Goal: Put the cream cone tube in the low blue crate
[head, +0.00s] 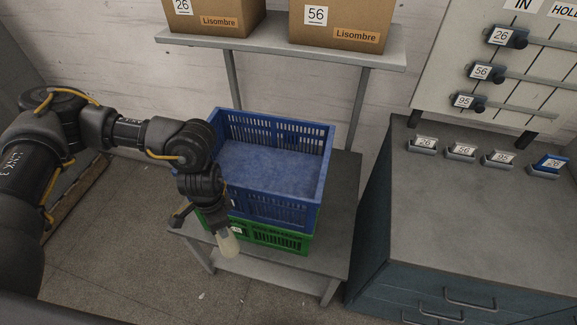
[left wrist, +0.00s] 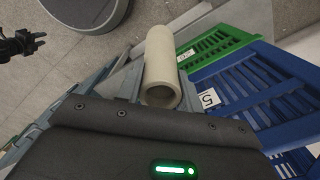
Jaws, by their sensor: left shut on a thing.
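My left gripper (head: 220,222) is shut on the cream cone tube (head: 229,244) and holds it in front of the crate stack, near its left front corner. The tube hangs tilted, outside the crates. In the left wrist view the tube (left wrist: 160,68) shows its hollow open end towards the camera. The blue crate (head: 268,211) sits on top of a green crate (head: 275,237); its visible inside is empty. Both crates also show at the right of the left wrist view. A dark gripper, apparently my right one (left wrist: 36,42), is small at the left of that view, away from the tube.
The crates stand on a grey table (head: 342,200) with a lower shelf. A shelf (head: 270,48) with cardboard boxes (head: 345,20) is above and behind them. A dark cabinet (head: 480,215) with labelled holders stands at right. Floor is open at front left.

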